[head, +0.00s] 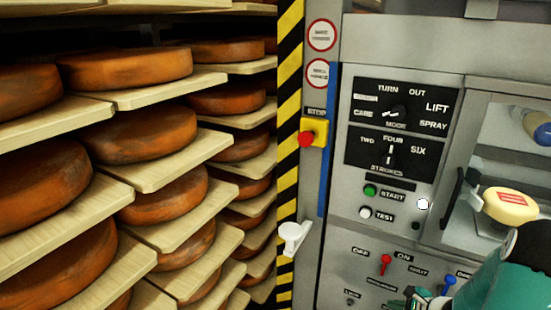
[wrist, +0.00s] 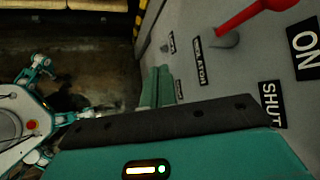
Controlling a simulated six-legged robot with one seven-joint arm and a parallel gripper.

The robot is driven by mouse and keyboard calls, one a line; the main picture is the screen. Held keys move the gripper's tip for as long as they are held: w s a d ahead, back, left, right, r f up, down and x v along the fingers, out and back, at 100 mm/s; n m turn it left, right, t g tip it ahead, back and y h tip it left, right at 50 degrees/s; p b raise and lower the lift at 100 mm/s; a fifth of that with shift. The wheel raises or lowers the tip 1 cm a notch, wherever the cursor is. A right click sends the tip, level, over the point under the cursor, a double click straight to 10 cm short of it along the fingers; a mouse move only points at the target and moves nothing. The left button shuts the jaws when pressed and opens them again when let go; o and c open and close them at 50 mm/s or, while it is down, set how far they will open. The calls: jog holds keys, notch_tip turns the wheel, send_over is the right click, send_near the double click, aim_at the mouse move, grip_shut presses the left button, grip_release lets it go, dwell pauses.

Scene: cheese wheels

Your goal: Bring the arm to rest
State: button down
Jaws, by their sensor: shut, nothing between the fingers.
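My gripper (wrist: 157,88) shows its teal fingers closed together in the wrist view, with nothing between them. In the head view my gripper (head: 416,298) is low at the right, partly cut off by the bottom edge. It is in front of the lower control panel, below and right of the red lever (head: 385,263) and left of the blue lever (head: 449,283). The red lever (wrist: 262,10) also shows at the top right of the wrist view, apart from the fingers. Whether the fingers touch the panel cannot be told.
The grey panel (head: 345,215) carries dials, a green start button (head: 370,191) and a red stop button (head: 306,139). A white hook-like handle (head: 293,236) sticks out at its left. Shelves of orange cheese wheels (head: 127,66) fill the left. Open floor (wrist: 90,60) lies left of the panel.

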jog(key=s+a+r+n+g, duration=0.2)
jog(key=a+r+n, duration=0.4)
jog(key=a+r, duration=0.35)
jog(key=s+a+r+n+g, duration=0.2)
jog(key=a+r+n, duration=0.5)
jog(key=a+r, duration=0.25)
jog(key=s+a+r+n+t+h, duration=0.1)
jog(key=s+a+r+n+h, duration=0.3)
jog(key=s+r+n, duration=0.5)
jog(key=s+a+r, duration=0.2)
jog(key=s+r, duration=0.1)
jog(key=s, duration=0.3)
jog(key=shift+r, duration=0.1)
dwell(0.7)
